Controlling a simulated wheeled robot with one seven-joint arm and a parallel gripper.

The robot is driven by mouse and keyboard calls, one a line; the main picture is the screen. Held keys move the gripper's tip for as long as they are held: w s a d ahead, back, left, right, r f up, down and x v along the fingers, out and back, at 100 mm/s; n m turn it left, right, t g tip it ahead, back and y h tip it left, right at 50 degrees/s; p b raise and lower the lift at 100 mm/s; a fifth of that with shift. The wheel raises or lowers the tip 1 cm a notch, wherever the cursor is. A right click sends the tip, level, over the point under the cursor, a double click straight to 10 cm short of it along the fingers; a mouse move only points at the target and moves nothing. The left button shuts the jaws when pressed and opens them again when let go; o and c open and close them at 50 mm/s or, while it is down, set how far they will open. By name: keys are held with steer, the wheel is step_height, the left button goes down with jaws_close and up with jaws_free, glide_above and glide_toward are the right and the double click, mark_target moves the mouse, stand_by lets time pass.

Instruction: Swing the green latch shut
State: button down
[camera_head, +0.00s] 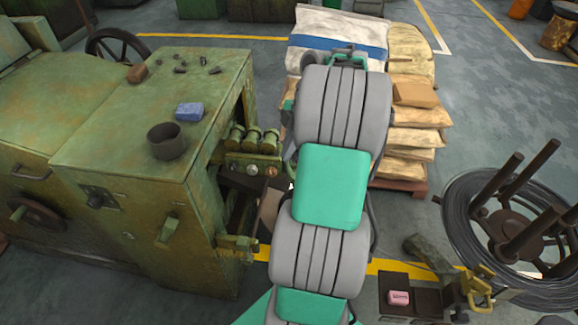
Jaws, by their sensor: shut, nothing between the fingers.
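The worn olive-green machine (190,240) stands at the left. An olive-green latch-like piece (238,243) sticks out from its lower right corner, left of my arm. A small green handle (168,229) is on its front face. I cannot tell for sure which of these is the task's latch, nor how far it is swung. My grey and teal arm rises through the middle of the view and covers what lies behind it. My gripper cannot be made out; it is out of sight behind or beyond the arm links.
A dark cup (167,141) and a blue block (189,112) stand on the machine top. Stacked sacks (411,137) lie on a pallet behind my arm. A wire coil (470,200) with dark posts is at right. A dark box with a pink block (399,297) is at lower right.

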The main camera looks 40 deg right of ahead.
mark_target(289, 173)
steer(key=x, duration=1)
steer(key=d, duration=0.2)
steer(key=s+d, duration=0.1)
steer(key=shift+d+f, duration=0.1)
steer(key=shift+d, duration=0.3)
steer(key=shift+s+f, duration=0.1)
